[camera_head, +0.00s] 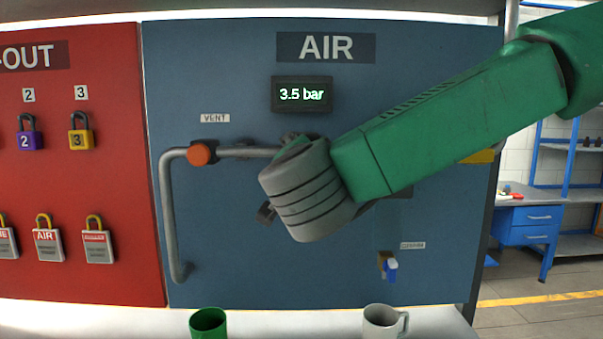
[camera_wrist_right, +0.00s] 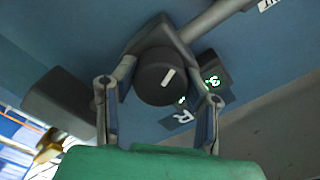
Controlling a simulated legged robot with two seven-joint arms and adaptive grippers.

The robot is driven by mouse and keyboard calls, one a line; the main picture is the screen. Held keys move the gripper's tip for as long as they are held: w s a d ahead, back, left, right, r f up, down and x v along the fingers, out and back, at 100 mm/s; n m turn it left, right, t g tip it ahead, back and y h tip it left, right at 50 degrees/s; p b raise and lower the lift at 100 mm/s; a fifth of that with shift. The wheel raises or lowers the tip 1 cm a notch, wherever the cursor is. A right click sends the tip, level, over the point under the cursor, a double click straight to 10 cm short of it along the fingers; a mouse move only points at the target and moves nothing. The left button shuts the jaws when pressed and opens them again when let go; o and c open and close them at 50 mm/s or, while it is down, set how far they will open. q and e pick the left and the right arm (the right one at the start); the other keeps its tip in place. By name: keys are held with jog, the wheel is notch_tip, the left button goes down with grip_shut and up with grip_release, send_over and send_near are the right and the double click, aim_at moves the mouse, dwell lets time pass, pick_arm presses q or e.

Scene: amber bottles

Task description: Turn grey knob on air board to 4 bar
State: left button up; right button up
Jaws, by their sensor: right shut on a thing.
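The blue air board (camera_head: 230,270) fills the middle of the head view. Its display (camera_head: 302,94) reads 3.5 bar. The grey knob (camera_wrist_right: 160,76) shows in the wrist view as a dark round face with a white pointer line, tilted in that picture. My right gripper (camera_wrist_right: 158,88) has a finger on each side of the knob and is shut on it. In the head view my green right arm and grey wrist cover the knob and most of the gripper. My left gripper is not in view.
A grey pipe (camera_head: 167,215) with an orange vent button (camera_head: 199,154) runs left of my wrist. A small blue-handled valve (camera_head: 391,265) sits lower right. A green mug (camera_head: 208,323) and a grey mug (camera_head: 381,321) stand below the board. A red lock-out board (camera_head: 75,180) adjoins left.

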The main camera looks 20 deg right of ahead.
jog(key=shift+f+m+b, duration=0.1)
jog(key=shift+m+b, duration=1.85)
jog(key=shift+m, duration=0.25)
jog(key=o, duration=1.2)
jog(key=shift+c, duration=0.2)
jog(key=shift+d, duration=0.1)
jog(key=shift+s, duration=0.25)
jog(key=v, duration=1.1)
jog(key=shift+s, duration=0.2)
